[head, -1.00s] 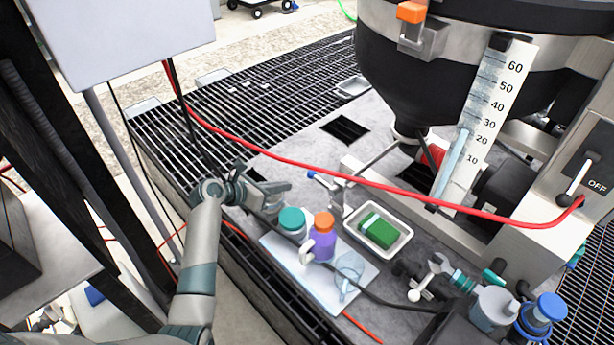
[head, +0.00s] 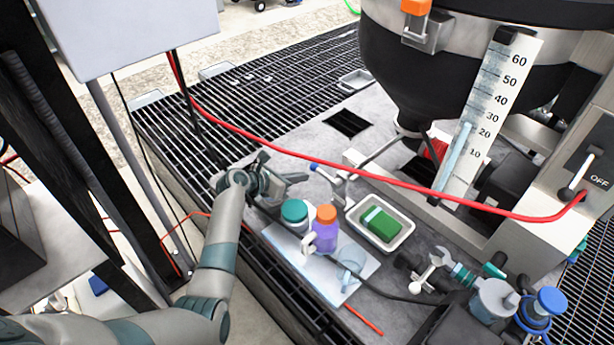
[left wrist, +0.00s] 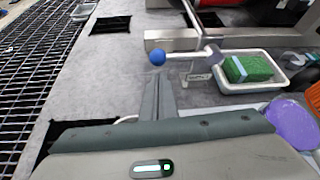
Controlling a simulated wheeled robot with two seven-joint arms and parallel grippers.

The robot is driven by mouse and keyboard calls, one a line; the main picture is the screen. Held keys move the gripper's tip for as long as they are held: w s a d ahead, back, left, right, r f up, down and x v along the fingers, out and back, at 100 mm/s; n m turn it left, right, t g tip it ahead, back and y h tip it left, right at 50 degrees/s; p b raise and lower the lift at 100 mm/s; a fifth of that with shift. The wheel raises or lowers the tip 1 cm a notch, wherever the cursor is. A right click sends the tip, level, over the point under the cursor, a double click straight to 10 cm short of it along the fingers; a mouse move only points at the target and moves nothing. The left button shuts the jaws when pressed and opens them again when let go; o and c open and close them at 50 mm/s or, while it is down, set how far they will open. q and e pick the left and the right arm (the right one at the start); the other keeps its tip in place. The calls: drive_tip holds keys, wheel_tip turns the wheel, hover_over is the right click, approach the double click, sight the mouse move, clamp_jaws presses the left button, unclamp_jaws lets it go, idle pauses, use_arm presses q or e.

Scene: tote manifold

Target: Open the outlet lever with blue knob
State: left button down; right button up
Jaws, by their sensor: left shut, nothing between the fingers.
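The outlet lever with the blue knob (head: 315,167) sits on the deck left of the hopper's outlet. Its thin arm runs from the knob to a grey valve body (head: 344,180). My left gripper (head: 303,178) is shut and empty, its fingertips close to the knob on its left side in the head view. In the left wrist view the blue knob (left wrist: 157,57) is just beyond the shut fingertips (left wrist: 157,80), with a small gap in the picture; I cannot tell whether they touch. My right gripper is not in view.
A white tray with a green sponge (head: 381,220) lies right of the lever. A teal-capped jar (head: 294,212), a purple bottle (head: 325,235) and a clear cup (head: 351,264) stand on a pale mat. A red hose (head: 300,157) crosses above the deck. A square hole (head: 346,124) opens behind.

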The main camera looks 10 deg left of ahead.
use_arm(q)
drive_tip(key=shift+x, duration=1.8)
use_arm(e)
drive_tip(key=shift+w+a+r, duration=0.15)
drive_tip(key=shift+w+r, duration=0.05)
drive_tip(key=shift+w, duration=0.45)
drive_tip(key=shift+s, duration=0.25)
